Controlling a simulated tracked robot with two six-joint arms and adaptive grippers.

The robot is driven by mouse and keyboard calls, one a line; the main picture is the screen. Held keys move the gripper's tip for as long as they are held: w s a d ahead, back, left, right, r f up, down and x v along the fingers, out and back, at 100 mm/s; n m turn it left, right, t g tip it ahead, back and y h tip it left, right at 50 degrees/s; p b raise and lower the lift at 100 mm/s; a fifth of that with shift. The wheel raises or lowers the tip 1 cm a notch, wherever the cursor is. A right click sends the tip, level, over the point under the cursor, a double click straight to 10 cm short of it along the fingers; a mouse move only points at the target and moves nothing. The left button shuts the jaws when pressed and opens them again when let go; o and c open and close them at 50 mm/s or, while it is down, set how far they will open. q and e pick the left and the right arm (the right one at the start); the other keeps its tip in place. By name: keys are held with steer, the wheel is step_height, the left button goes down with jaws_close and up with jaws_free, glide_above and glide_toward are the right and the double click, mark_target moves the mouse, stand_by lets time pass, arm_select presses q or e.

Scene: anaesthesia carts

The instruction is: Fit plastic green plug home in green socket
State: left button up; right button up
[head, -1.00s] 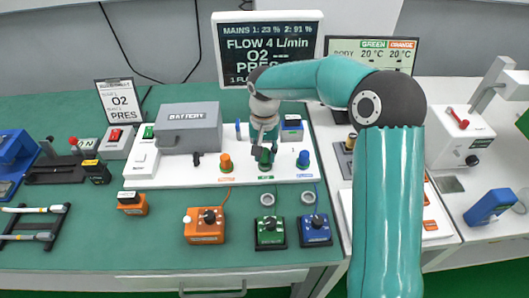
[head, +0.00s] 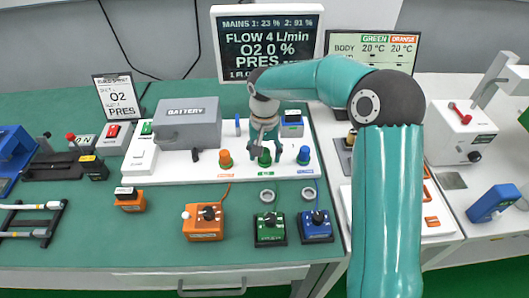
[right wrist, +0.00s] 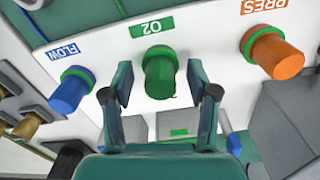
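The green plug (head: 264,159) stands upright at the green socket on the white panel, between an orange plug and a blue plug. In the right wrist view the green plug (right wrist: 160,78) shows in front of the green socket's ring (right wrist: 158,54), under the O2 label. I cannot tell exactly how deep it sits. My right gripper (head: 265,143) is open just above the green plug. In the right wrist view its fingers (right wrist: 158,98) stand apart, one on each side of the plug, with gaps. My left gripper is not in view.
The orange plug (head: 225,158) and blue plug (head: 303,155) stand close on either side. The battery box (head: 188,126) is behind left. The monitor (head: 268,48) reads FLOW 4 L/min and O2 0 %. Orange, green and blue boxes stand in front on the green top (head: 100,240).

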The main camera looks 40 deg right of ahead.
steer(key=shift+r, duration=0.15)
step_height(320, 180, up, 12)
stand_by(0.6)
steer(key=shift+f, duration=0.2)
